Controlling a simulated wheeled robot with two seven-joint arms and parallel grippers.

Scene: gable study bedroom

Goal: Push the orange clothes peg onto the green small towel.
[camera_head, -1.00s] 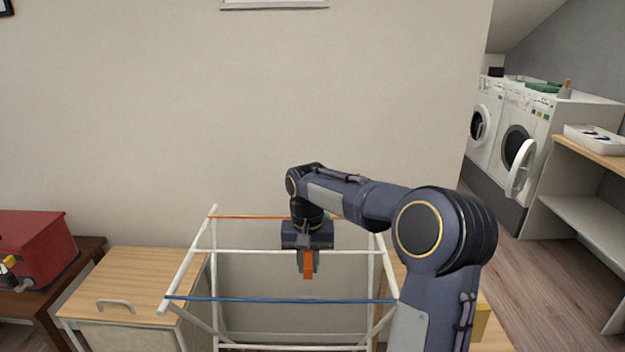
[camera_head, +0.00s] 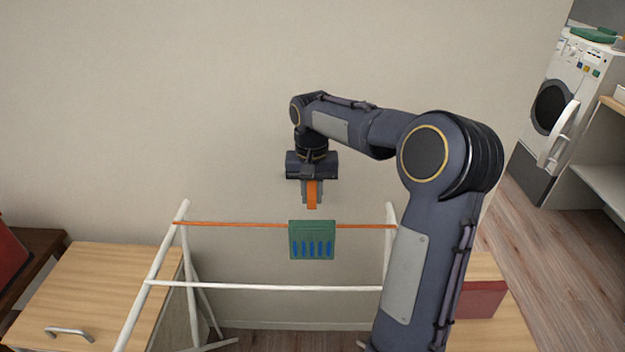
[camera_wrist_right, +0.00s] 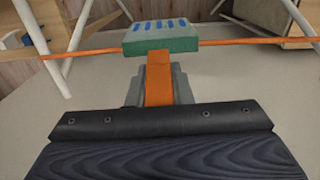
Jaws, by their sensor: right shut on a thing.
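The orange clothes peg (camera_head: 312,195) is held in my right gripper (camera_head: 311,200), which is shut on it and points down. The green small towel (camera_head: 312,227) with blue stripes hangs over the orange line of the drying rack. In the head view the peg's lower end is just above the towel's top edge, with a small gap. In the right wrist view the peg (camera_wrist_right: 159,80) stretches from the gripper toward the towel (camera_wrist_right: 160,44), and its tip appears at the towel's near edge; I cannot tell if they touch. My left gripper is not in view.
The white drying rack (camera_head: 265,287) has an orange line (camera_head: 230,224) across its far side. A wooden-topped cabinet (camera_head: 95,290) stands to the left, a dark red box (camera_head: 482,300) to the right. The wall is close behind the rack.

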